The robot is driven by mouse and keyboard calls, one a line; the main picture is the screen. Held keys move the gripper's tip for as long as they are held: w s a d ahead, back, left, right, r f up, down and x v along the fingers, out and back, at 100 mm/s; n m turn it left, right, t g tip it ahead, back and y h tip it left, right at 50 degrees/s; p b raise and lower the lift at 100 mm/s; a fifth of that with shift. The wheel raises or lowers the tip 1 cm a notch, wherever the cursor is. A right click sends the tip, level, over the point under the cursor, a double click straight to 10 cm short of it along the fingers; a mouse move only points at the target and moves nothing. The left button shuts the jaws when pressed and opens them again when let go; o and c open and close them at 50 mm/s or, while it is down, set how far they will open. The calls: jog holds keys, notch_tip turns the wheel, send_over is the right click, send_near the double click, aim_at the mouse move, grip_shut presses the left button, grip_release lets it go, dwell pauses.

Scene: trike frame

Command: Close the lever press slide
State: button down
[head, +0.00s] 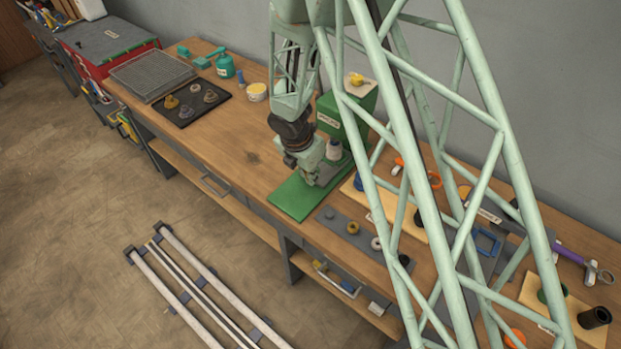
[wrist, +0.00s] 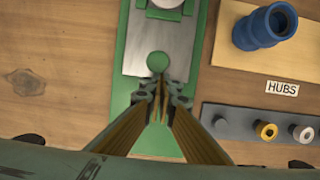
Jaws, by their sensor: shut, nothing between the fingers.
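The lever press stands on the bench with a green body (head: 348,112) and a long green base (head: 290,198). In the wrist view its slide is a grey metal plate (wrist: 188,55) with a round green knob (wrist: 158,62), lying on the green base (wrist: 125,95). A pale round part (wrist: 167,3) shows at the slide's far end, cut by the frame. My gripper (wrist: 162,92) is shut and empty, pointing down over the base. Its tips appear just on the near side of the knob; I cannot tell whether they touch it. In the head view my gripper (head: 312,181) hides the knob and part of the slide.
Right of the base are a grey strip with rings (head: 352,228) and a wooden board with a blue hub (wrist: 265,27) by a HUBS label. A black tray (head: 188,110) and a wire basket (head: 150,74) stand left.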

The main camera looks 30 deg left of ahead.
aim_at(307, 189)
jog(key=shift+s, duration=0.1)
jog(key=shift+s+a+f+b, duration=0.15)
jog(key=shift+s+b, duration=0.75)
jog(key=shift+s, duration=0.5)
jog(key=v, duration=1)
jog(key=shift+s+p, duration=0.3)
jog(key=shift+s, duration=0.2)
